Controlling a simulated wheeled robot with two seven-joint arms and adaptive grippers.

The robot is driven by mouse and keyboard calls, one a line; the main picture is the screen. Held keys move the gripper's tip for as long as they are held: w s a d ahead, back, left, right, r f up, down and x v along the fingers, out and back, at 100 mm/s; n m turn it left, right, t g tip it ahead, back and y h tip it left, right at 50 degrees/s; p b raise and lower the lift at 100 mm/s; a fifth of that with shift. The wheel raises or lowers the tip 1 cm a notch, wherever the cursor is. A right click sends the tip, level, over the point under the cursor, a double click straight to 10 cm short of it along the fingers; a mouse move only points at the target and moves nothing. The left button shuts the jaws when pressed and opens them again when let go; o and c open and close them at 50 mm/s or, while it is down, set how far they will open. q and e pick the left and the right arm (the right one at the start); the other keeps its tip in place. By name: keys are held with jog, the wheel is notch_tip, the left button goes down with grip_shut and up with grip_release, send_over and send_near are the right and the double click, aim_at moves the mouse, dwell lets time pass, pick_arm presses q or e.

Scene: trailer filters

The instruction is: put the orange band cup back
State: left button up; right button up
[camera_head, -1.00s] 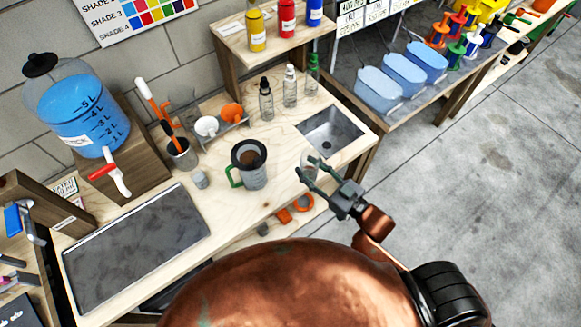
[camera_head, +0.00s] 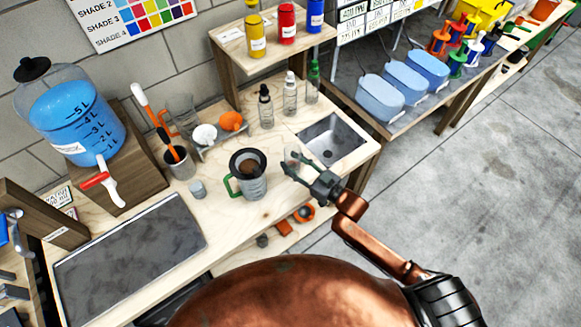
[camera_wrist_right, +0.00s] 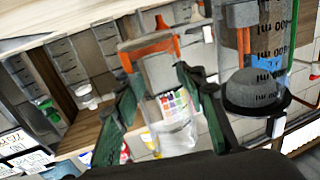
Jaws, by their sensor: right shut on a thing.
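My right gripper (camera_head: 302,172) is shut on a clear cup (camera_head: 291,157), held at the right end of the bench, beside the sink and just right of the green-handled jug (camera_head: 252,186). In the right wrist view, the clear cup (camera_wrist_right: 172,112) sits between the green fingers of my right gripper (camera_wrist_right: 155,98). An orange band (camera_wrist_right: 150,47) shows near the cup's upper end in that picture. In the head view the band is too small to make out. I cannot tell whether the cup touches the bench. My left gripper is not in view.
The measuring jug has a dark-rimmed filter on top. Behind it are a rack with white and orange cones (camera_head: 231,121), several dropper bottles (camera_head: 290,98) and a sink (camera_head: 333,138). A dark mat (camera_head: 130,250) lies left. A blue-filled dispenser (camera_head: 75,115) stands at the back left.

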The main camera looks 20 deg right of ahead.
aim_at(291, 166)
jog(key=shift+w+a+f, duration=0.1)
jog(key=shift+w+f, duration=0.25)
jog(key=shift+f, duration=0.05)
notch_tip(291, 166, down, 3)
jog(key=shift+b, duration=0.45)
jog(key=o, duration=1.4)
jog(key=shift+f, duration=0.1)
jog(key=v, duration=1.2)
jog(key=shift+p, duration=0.4)
